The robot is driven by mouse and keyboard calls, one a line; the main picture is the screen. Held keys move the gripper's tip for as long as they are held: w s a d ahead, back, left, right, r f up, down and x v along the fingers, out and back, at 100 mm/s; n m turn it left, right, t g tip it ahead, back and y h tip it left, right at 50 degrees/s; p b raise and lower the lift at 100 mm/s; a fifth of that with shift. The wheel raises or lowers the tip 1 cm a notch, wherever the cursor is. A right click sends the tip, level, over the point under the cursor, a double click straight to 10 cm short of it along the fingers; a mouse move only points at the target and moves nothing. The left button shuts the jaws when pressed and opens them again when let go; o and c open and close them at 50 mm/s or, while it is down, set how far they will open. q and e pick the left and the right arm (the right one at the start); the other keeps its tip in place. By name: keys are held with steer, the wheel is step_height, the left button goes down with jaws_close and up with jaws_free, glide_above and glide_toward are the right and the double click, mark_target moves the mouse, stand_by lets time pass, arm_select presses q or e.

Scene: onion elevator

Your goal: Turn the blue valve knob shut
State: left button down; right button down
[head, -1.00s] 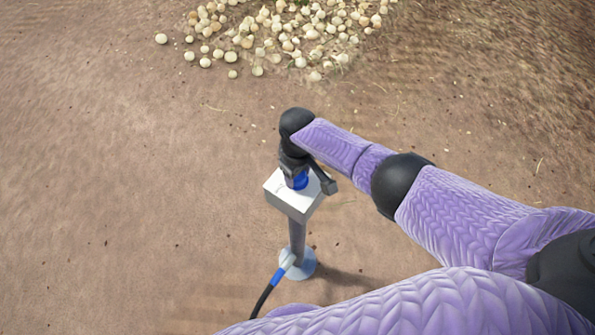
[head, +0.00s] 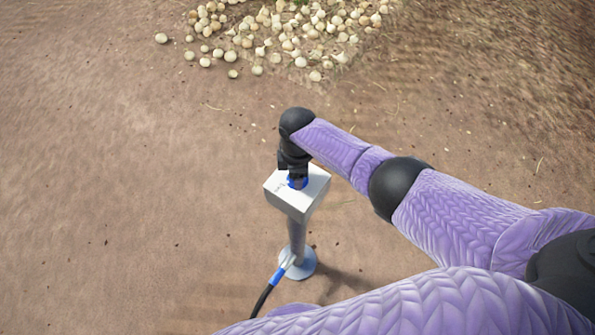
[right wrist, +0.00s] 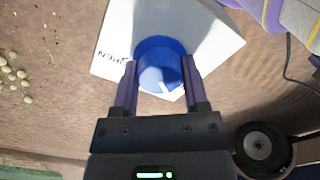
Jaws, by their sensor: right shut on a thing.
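The blue valve knob (right wrist: 160,66) sits on top of a white box (right wrist: 215,40), with a white mark on the knob and the lettering "OPEN" on the box beside it. In the head view the knob (head: 297,182) is mostly hidden under my right gripper, and the box (head: 312,193) stands on a post. My right gripper (right wrist: 160,80) points down over the box. Its two fingers are shut on the knob, one on each side. My left gripper is not in view.
The grey post (head: 297,240) has a round base (head: 298,263) on the dirt ground. A black hose with a blue fitting (head: 277,277) leaves the post low down. A pile of onions (head: 290,35) lies at the back. Ground left of the post is clear.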

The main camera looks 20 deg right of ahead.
steer(key=shift+n, duration=0.5)
stand_by(0.3)
steer(key=shift+c, duration=0.5)
jaws_free()
step_height(320, 180, up, 10)
steer(key=p, duration=0.5)
